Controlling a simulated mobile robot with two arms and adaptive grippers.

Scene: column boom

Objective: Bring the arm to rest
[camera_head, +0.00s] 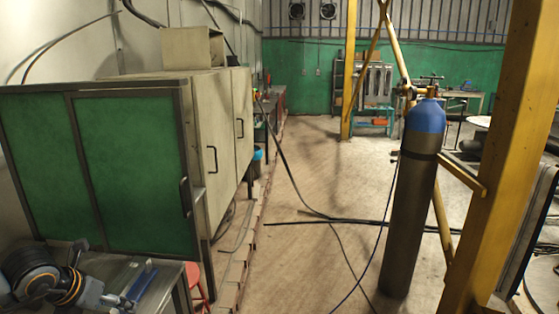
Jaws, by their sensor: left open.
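My left arm comes in at the lower left corner, dark and rounded with orange bands. My left gripper (77,252) shows small and dark there, in front of the green sliding doors. It is open, and I see nothing between its fingers. It is partly lost against dark parts around it. My right arm and right gripper are not in view.
A metal bench (160,296) with a blue tool (141,284) is at lower left, before a green-doored cabinet (130,175). A blue-topped gas cylinder (412,205) stands by a yellow post (505,160) at right. Cables (345,221) cross the otherwise open middle floor.

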